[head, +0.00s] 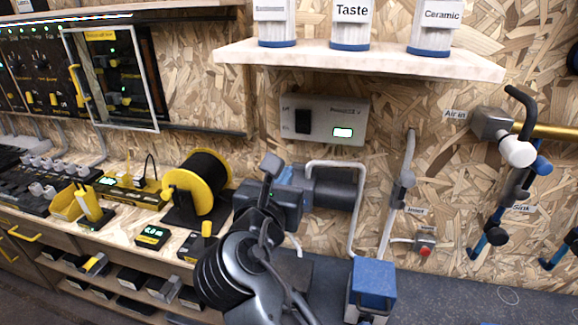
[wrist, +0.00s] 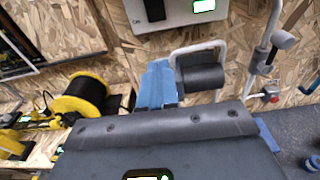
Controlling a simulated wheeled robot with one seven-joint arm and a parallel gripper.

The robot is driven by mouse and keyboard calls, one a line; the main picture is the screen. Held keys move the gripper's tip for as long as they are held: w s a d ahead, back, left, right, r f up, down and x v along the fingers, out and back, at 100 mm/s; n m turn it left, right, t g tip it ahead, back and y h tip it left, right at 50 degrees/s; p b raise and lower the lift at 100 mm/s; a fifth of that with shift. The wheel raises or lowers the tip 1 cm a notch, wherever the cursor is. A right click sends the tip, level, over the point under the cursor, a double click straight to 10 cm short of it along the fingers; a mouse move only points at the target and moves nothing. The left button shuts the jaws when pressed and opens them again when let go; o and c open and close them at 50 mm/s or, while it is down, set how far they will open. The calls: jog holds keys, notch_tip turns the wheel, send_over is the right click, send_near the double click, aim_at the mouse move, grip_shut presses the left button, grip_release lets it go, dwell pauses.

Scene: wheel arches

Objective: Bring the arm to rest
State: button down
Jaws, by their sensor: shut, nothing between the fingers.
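My arm rises from the bottom middle of the head view, in front of the workbench. My gripper (head: 284,176) points toward the chipboard wall, and its blue fingers are partly hidden behind my wrist. In the wrist view the blue fingers of my gripper (wrist: 157,84) are together with nothing between them. They appear in front of the wall, next to a dark cylinder (wrist: 200,76) with a white pipe. I cannot tell how far apart the fingers and the cylinder are.
A yellow-flanged black spool (head: 200,186) stands on the bench left of my arm. A grey control box (head: 324,119) hangs on the wall under a shelf (head: 360,62) with several labelled canisters. A blue box (head: 372,278) stands at lower right. Pipes and valves line the right wall.

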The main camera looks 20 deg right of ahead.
jog(key=shift+s+a, duration=0.3)
jog(key=shift+s, duration=0.2)
jog(key=shift+f, duration=0.15)
jog(key=s+d+f+m+y, duration=0.3)
jog(key=s+f+m+y, duration=0.5)
jog(key=s+f, duration=1)
jog(key=s+d+r+m+y, duration=0.1)
jog(key=s+r+m, duration=0.3)
jog(key=s+m, duration=0.6)
jog(key=s+d+r+m+t+y, duration=0.1)
jog(key=s+r+m, duration=0.3)
jog(key=s+m, duration=0.6)
jog(key=s, duration=0.4)
jog(key=shift+s+d+r+m, duration=0.15)
jog(key=shift+s+d+m, duration=0.15)
jog(key=shift+m, duration=0.1)
jog(key=shift+d, duration=0.1)
